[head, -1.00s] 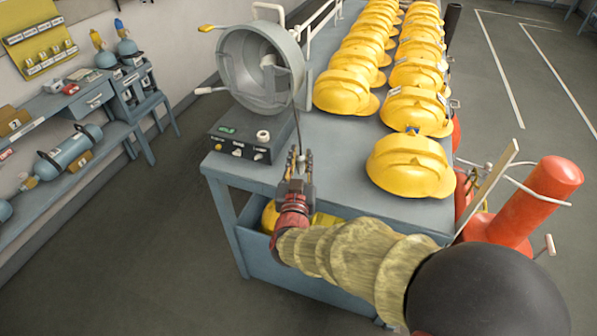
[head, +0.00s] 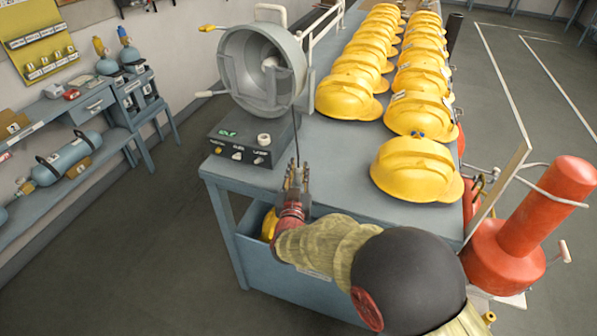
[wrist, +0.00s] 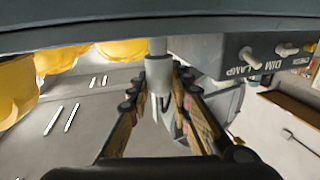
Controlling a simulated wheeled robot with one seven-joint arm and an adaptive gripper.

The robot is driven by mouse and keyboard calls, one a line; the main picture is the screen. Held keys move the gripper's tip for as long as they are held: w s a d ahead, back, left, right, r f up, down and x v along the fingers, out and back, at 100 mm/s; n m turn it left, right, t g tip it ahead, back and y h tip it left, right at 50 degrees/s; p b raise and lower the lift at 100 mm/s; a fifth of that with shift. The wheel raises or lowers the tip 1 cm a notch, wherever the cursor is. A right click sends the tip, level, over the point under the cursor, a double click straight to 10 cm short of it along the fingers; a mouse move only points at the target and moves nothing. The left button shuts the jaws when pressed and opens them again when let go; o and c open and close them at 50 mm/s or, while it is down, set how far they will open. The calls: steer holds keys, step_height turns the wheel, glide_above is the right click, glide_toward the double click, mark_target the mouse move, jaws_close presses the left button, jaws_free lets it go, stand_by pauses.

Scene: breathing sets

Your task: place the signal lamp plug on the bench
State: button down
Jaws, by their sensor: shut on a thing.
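The signal lamp plug (wrist: 158,72) is a pale grey cylinder between my fingers in the wrist view. My gripper (head: 296,177) is shut on it near the front edge of the blue-grey bench (head: 342,180). In the head view my fingers hide the plug, and a thin dark cord rises from them toward the round grey lamp housing (head: 237,70). I cannot tell whether the plug touches the bench.
A dark control box (head: 240,142) with switches stands left of my gripper. Rows of yellow helmets (head: 415,168) fill the bench's right side. A red cylinder (head: 540,215) stands right of the bench. Bare bench top lies between box and helmets.

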steer(key=shift+f, duration=0.15)
steer(key=c, duration=1.6)
jaws_free()
